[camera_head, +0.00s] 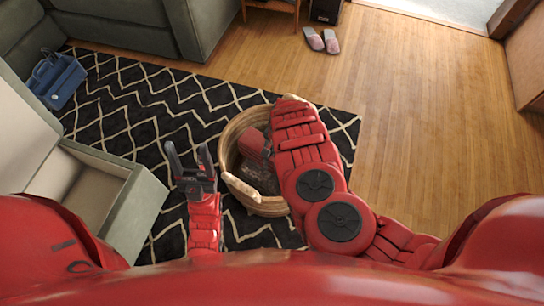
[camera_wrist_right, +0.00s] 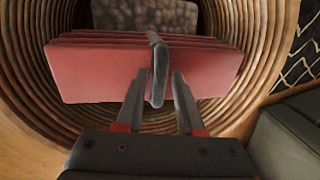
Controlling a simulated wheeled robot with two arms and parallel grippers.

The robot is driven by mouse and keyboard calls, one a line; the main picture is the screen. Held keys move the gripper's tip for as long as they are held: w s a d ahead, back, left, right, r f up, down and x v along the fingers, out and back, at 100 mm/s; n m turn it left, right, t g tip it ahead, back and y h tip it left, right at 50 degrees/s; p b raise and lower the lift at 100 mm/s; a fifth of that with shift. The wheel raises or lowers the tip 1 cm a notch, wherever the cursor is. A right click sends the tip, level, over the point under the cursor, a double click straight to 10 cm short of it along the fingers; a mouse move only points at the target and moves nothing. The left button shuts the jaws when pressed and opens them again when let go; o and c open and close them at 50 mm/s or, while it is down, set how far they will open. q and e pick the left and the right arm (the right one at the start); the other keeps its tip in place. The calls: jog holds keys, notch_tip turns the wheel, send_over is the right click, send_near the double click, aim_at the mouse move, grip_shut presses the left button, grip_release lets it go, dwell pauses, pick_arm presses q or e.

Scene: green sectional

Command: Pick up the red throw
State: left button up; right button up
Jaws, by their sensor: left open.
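The red throw (camera_wrist_right: 95,72) is folded in several layers inside a round wicker basket (camera_wrist_right: 20,75). A dark grey band (camera_wrist_right: 158,75) crosses its middle. In the head view the throw (camera_head: 254,143) shows partly beside my right arm, which hides the rest. My right gripper (camera_wrist_right: 158,85) is at the throw, its two fingers apart on either side of the band; I cannot tell whether they touch it. My left gripper (camera_head: 189,160) is open and empty, pointing up, just left of the basket (camera_head: 228,140).
A dark patterned item (camera_head: 258,177) lies in the basket, which stands on a black-and-white rug (camera_head: 130,115). A green open box-like seat (camera_head: 140,205) is at left, with a blue caddy (camera_head: 57,80) beyond. Slippers (camera_head: 322,40) lie on the bare wooden floor, clear at right.

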jog(key=shift+r, duration=0.1)
grip_shut()
dwell(1.2)
